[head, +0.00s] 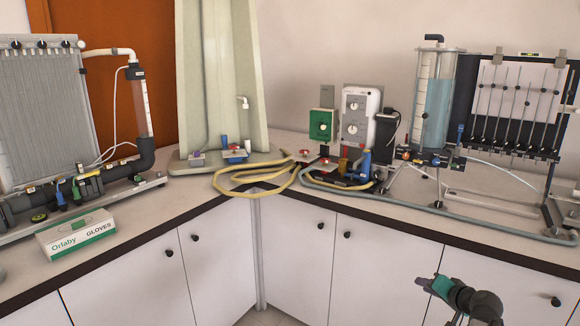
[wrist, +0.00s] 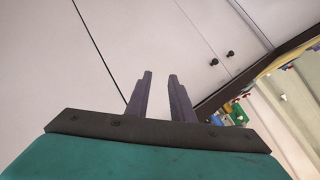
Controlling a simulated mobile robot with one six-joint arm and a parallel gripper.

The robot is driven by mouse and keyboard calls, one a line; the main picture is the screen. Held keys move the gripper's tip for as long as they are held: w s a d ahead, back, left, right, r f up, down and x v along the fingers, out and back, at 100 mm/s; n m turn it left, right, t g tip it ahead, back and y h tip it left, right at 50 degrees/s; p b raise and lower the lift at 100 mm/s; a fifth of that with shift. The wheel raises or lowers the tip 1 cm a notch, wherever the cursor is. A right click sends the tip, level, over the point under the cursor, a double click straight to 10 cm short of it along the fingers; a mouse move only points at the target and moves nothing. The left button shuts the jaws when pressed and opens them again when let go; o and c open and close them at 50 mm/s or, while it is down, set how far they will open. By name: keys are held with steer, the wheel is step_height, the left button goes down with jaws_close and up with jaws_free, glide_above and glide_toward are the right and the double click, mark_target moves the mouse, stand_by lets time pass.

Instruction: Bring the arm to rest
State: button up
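My gripper (wrist: 160,82) shows in the wrist view with its two dark fingers apart and nothing between them. In the head view my gripper (head: 423,283) is at the lower right, in front of the white cabinet doors and below the worktop's edge. It points left and touches nothing that I can see. Part of my arm behind it runs off the bottom of the picture.
The corner worktop (head: 165,205) carries manometer boards (head: 510,110), a water tank (head: 433,95), yellow hose (head: 240,192) and a glove box (head: 77,238). White cabinet doors (head: 385,270) with dark knobs stand below. The space before the doors looks clear.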

steer(key=s+a+f+n+g+y+p, duration=0.1)
steer(key=s+a+f+n+g, duration=0.2)
steer(key=a+f, duration=0.7)
steer(key=s+a+f+g+y+p, duration=0.1)
steer(key=s+a+f+g, duration=0.2)
steer(key=s+a+f, duration=0.45)
steer(key=s+a+f+n+g+y, duration=0.1)
steer(key=s+a+f+n+g, duration=0.15)
steer(key=a+f, duration=0.85)
steer(key=s+a+f+n+g+h+p, duration=0.1)
steer(key=s+a+f+g, duration=0.2)
steer(key=s+f, duration=0.35)
steer(key=s+a+f+n+g, duration=0.1)
steer(key=s+a+f+g, duration=0.15)
steer(key=s, duration=0.65)
steer(key=s+d+f+g+h, duration=0.2)
steer(key=s+d, duration=0.3)
steer(key=s, duration=0.6)
steer(key=shift+s+d+g+h, duration=0.15)
steer(key=shift+g+h, duration=0.45)
steer(key=shift+h, duration=0.1)
